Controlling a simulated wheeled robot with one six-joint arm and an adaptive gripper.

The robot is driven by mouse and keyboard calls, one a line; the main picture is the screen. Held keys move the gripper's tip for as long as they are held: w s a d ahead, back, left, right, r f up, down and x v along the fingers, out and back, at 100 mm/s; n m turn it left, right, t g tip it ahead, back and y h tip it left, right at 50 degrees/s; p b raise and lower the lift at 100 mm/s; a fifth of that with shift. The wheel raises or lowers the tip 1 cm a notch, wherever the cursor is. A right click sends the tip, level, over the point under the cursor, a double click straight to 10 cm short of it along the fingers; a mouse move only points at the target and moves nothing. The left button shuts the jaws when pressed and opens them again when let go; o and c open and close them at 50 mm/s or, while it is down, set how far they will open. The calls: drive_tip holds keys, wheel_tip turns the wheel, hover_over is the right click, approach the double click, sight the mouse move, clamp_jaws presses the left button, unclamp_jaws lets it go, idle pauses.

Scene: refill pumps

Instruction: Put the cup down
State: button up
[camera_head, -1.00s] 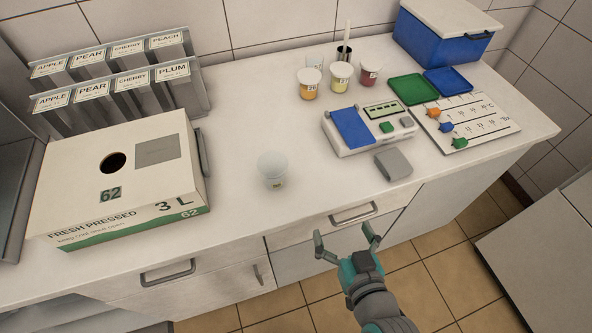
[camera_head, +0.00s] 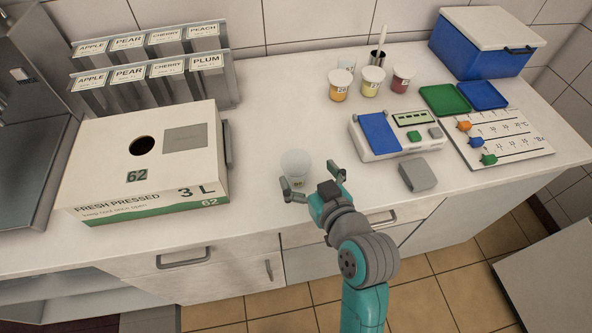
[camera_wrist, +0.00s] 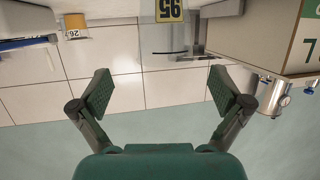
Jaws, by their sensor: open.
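A whitish translucent cup (camera_head: 296,161) with a small label near its base stands upright on the white counter (camera_head: 262,200), right of the juice box. It also shows in the wrist view (camera_wrist: 165,42), where the picture is upside down, with its yellow number label at the top edge. My gripper (camera_head: 309,175) is open and empty at the counter's front edge, on the near side of the cup. In the head view its left finger overlaps the cup's lower part. In the wrist view both fingers (camera_wrist: 161,92) are spread wide and the cup is beyond their tips.
A juice box (camera_head: 95,170) stands to the left, below labelled racks (camera_head: 150,60). A scale-like device (camera_head: 400,135), a grey block (camera_head: 418,176) and several filled cups (camera_head: 371,82) stand to the right. A slider board (camera_head: 510,135) and blue bin (camera_head: 475,50) are farther right.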

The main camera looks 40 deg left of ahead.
sight(291, 155)
drive_tip(key=x, duration=0.4)
drive_tip(key=shift+s+a+r, duration=0.1)
drive_tip(key=shift+s+a, duration=0.1)
drive_tip(key=shift+s, duration=0.05)
drive_tip(key=shift+w+a+f, duration=0.2)
drive_tip(key=shift+w+a, duration=0.1)
drive_tip(key=shift+a, duration=0.2)
drive_tip(key=c, duration=0.8)
drive_tip(key=shift+c, duration=0.2)
